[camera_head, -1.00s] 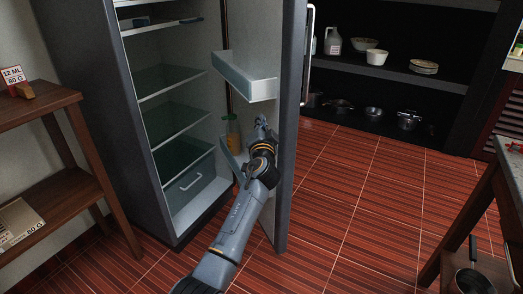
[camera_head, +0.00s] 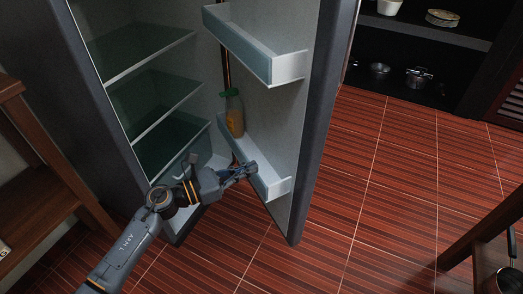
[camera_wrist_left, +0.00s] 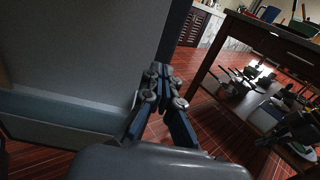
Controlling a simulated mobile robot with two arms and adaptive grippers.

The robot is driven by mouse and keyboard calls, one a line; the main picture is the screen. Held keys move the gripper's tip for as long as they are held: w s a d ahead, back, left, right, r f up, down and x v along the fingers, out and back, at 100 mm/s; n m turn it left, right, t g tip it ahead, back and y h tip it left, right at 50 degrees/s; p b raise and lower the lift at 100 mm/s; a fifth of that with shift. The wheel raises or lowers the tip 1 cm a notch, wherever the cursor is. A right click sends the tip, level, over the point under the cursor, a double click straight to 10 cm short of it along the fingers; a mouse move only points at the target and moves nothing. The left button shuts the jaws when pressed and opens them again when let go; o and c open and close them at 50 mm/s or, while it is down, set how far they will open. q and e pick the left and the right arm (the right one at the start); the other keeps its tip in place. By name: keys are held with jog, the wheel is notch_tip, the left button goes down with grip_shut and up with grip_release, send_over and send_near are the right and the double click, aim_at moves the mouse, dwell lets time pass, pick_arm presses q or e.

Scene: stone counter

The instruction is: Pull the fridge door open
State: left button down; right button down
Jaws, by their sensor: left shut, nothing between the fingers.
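The grey fridge (camera_head: 95,100) stands open, with its glass shelves showing. Its door (camera_head: 325,120) is swung well out to the right, the pale inner side facing me. The door carries an upper bin (camera_head: 238,45) and a lower bin (camera_head: 270,178). My left gripper (camera_head: 250,168) is shut and empty at the inner side of the door, by the lower bin; I cannot tell whether it touches. In the left wrist view the shut fingertips (camera_wrist_left: 160,72) are in front of the door's inner panel (camera_wrist_left: 90,50), near its edge. My right gripper is out of view.
A bottle with a green cap (camera_head: 234,115) stands in the lower door bin. A wooden shelf unit (camera_head: 35,175) is at the left and a table leg (camera_head: 485,225) at the right. The red tiled floor (camera_head: 370,190) right of the door is clear.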

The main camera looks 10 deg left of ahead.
aim_at(300, 148)
pick_arm(q)
jog(key=x, duration=1.3)
jog(key=shift+w+d+r, duration=0.1)
